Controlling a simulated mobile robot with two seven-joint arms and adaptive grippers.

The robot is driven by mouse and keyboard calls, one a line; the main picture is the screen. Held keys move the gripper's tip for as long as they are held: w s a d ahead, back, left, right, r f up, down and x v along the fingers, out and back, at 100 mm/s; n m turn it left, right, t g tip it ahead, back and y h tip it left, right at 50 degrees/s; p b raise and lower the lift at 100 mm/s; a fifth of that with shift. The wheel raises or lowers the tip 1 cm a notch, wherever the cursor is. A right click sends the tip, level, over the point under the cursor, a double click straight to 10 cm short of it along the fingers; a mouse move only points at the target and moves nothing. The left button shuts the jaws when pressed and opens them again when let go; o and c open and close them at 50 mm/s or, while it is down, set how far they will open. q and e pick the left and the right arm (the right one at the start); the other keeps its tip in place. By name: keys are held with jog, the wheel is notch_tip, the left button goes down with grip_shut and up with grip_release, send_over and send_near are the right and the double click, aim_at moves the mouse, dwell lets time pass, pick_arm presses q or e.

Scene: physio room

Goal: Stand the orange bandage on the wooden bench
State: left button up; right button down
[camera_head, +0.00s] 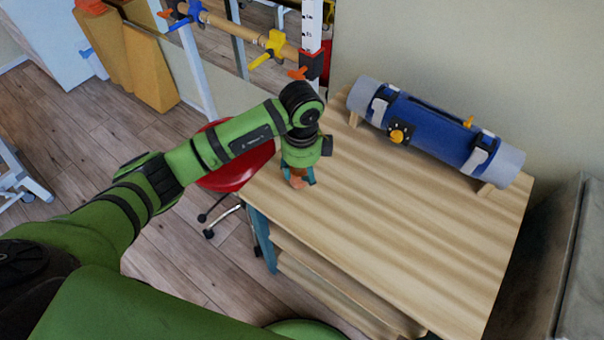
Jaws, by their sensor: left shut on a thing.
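The wooden bench (400,235) has a striped light wood top and fills the middle and right. My left gripper (297,181) points down over the bench's left edge area. It is shut on the orange bandage (297,182), of which only a small part shows between the fingers. The wrist hides the rest of the bandage. I cannot tell whether the bandage touches the bench top. My right gripper is not in view.
A blue and grey cylinder (432,127) lies on wooden supports along the bench's back edge. A red stool (228,172) stands left of the bench. Wall bars with coloured clamps stand behind. The bench's middle and front are clear.

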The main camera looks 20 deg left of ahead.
pick_arm(q)
notch_tip(320, 180, down, 2)
jog(key=shift+f, duration=0.25)
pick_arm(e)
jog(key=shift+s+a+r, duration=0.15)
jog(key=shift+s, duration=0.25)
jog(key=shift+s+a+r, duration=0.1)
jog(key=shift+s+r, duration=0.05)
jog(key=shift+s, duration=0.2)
pick_arm(q)
jog(key=shift+f, duration=0.1)
jog(key=o, duration=1.3)
jog(key=shift+o, duration=0.2)
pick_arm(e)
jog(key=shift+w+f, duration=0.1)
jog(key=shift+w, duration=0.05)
